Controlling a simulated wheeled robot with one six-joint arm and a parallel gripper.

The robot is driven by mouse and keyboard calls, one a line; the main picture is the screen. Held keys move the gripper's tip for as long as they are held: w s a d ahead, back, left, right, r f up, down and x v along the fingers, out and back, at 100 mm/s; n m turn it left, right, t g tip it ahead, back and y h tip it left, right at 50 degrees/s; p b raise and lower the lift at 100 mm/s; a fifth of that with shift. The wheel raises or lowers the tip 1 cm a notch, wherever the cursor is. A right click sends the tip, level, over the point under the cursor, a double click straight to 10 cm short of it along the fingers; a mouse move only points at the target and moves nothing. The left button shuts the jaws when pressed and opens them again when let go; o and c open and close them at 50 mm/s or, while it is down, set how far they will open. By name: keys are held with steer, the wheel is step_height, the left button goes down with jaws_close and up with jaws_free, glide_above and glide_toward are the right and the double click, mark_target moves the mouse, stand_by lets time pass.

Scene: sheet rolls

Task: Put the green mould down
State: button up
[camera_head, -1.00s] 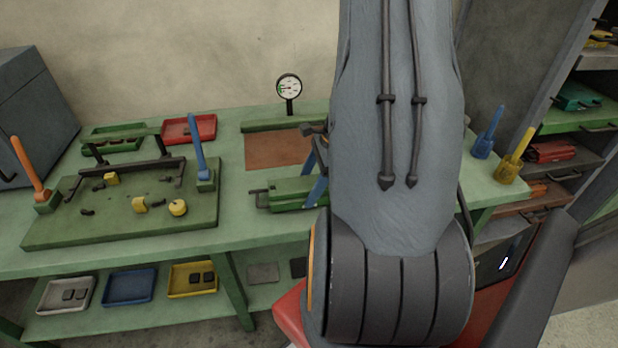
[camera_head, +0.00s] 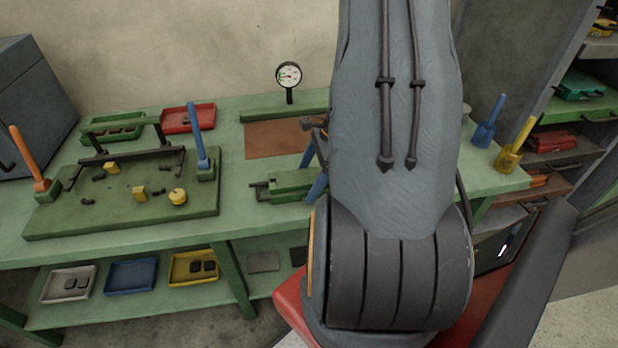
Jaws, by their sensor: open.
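A green mould (camera_head: 290,187), a low block with a dark handle at its left end, lies flat on the green workbench (camera_head: 245,222). Its right end is hidden behind my arm. My gripper (camera_head: 313,170) is mostly hidden by my arm. Two blue finger-like parts show at the mould's right end, one behind it and one in front, and they look apart. I cannot tell whether they touch the mould. Another green mould (camera_head: 580,86) with a dark handle sits on a rack shelf at the right.
A dial gauge (camera_head: 289,76) stands behind a brown mat (camera_head: 275,139). A green fixture plate (camera_head: 120,215) with upright blue and orange handles fills the bench's left. Blue (camera_head: 485,133) and yellow (camera_head: 507,158) handled tools stand at the right end. Trays lie on the lower shelf.

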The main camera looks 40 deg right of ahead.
steer(key=v, duration=1.2)
steer(key=a+r+n+h, duration=0.2)
steer(key=a+n, duration=1)
steer(key=a, duration=0.2)
steer(key=a+r+n+g+h, duration=0.1)
steer(key=a+r+n, duration=0.1)
steer(key=a+n, duration=1)
steer(key=shift+w+a+r+h+b, duration=0.15)
steer(key=shift+w+a+h+b, duration=0.2)
steer(key=shift+a, duration=0.55)
steer(key=shift+s, duration=0.1)
